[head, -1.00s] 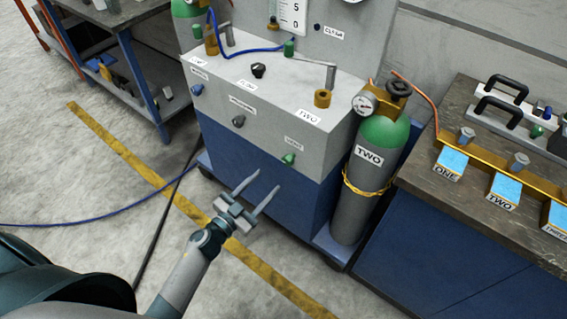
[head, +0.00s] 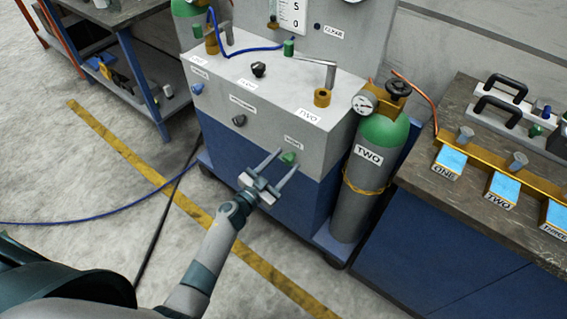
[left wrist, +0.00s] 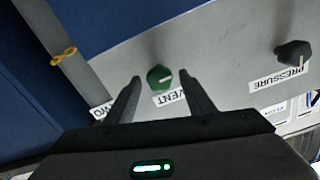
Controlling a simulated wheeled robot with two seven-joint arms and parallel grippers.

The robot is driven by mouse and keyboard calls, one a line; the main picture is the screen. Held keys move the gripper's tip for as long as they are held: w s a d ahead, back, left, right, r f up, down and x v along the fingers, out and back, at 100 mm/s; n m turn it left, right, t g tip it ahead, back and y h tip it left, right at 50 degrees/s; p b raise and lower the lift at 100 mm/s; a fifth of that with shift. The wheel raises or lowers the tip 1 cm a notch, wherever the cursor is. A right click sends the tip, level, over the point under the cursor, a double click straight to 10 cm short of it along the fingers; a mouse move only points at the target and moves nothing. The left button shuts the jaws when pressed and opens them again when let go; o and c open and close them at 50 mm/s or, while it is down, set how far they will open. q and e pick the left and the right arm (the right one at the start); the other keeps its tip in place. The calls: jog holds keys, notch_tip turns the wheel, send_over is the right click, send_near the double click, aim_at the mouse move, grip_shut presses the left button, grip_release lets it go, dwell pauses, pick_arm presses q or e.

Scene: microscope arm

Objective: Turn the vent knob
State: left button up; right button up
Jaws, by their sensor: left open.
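The green vent knob (head: 288,158) sits on the front face of the grey cabinet (head: 345,110), just below its small label. My left gripper (head: 284,160) is open, its two fingers pointing at the knob. In the left wrist view the green knob (left wrist: 159,77), with a pale pointer line, shows between the two fingertips of my left gripper (left wrist: 164,80). Part of the "VENT" label (left wrist: 168,97) shows beside it. I cannot tell whether either finger touches the knob. My right gripper is not in view.
A dark pressure knob (left wrist: 293,54) is on the same face, apart from the gripper. A green and grey cylinder (head: 362,185) marked "TWO" stands right of the cabinet. A workbench (head: 420,182) is at the right. Open floor lies in front of the cabinet.

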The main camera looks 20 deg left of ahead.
pick_arm(q)
jog(key=c, duration=1.1)
jog(key=shift+o, duration=0.2)
